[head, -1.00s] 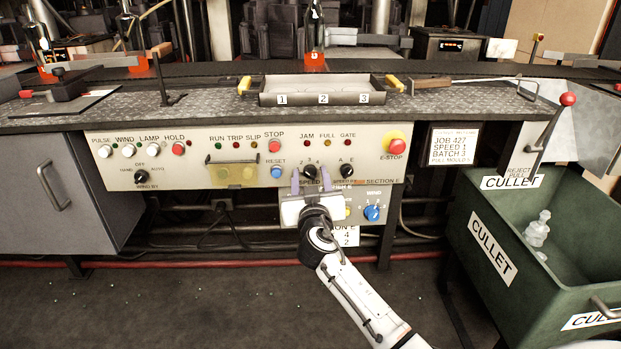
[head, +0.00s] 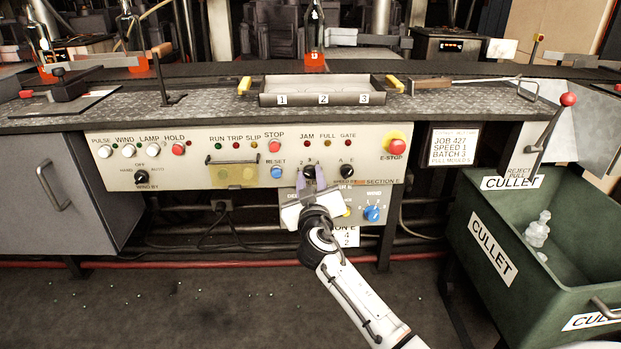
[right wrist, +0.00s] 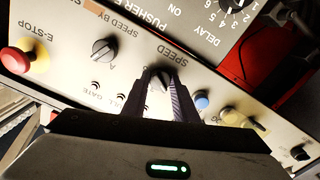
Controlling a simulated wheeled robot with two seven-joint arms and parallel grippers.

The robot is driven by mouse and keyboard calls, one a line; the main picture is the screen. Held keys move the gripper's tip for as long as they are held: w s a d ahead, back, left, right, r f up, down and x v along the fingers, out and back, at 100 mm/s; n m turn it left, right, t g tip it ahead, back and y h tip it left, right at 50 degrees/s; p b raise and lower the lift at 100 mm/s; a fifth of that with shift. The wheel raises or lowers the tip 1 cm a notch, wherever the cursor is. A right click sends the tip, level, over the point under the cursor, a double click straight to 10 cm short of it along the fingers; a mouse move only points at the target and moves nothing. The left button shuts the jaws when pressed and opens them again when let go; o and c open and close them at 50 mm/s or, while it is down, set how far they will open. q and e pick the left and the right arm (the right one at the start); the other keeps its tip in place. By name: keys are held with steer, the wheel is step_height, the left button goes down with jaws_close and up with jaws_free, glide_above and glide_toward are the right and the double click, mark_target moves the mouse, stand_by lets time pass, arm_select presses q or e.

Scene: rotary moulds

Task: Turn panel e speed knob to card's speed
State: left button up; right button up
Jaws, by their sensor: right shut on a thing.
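The speed knob (head: 310,172) is a small dark knob on panel E, the pale control panel (head: 240,142). My right gripper (head: 311,176) is shut on this knob, with one finger on each side and its body tilted. In the right wrist view the knob (right wrist: 159,77) sits between the fingertips, beside the upside-down word SPEED. Its pointer is largely hidden, so its exact setting cannot be told. The card (head: 454,146) right of the panel reads JOB 427 and SPEED 1. My left gripper is not in view.
A second selector knob (head: 347,172) is close to the right of the gripper, and the blue reset button (head: 277,172) to its left. The red E-stop (head: 396,145) is farther right. A green cullet bin (head: 490,252) stands at right.

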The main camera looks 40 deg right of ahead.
steer(key=n, duration=0.4)
steer(key=shift+p, duration=0.3)
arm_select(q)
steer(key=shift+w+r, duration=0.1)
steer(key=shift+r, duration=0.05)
arm_select(e)
steer(key=shift+f+n, duration=0.1)
steer(key=shift+n, duration=0.8)
steer(key=o, duration=1.1)
steer(key=shift+c, duration=0.2)
arm_select(q)
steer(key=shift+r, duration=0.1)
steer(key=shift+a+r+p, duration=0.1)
steer(key=shift+p, duration=0.45)
arm_select(e)
steer(key=v, duration=1)
steer(key=shift+s, duration=0.2)
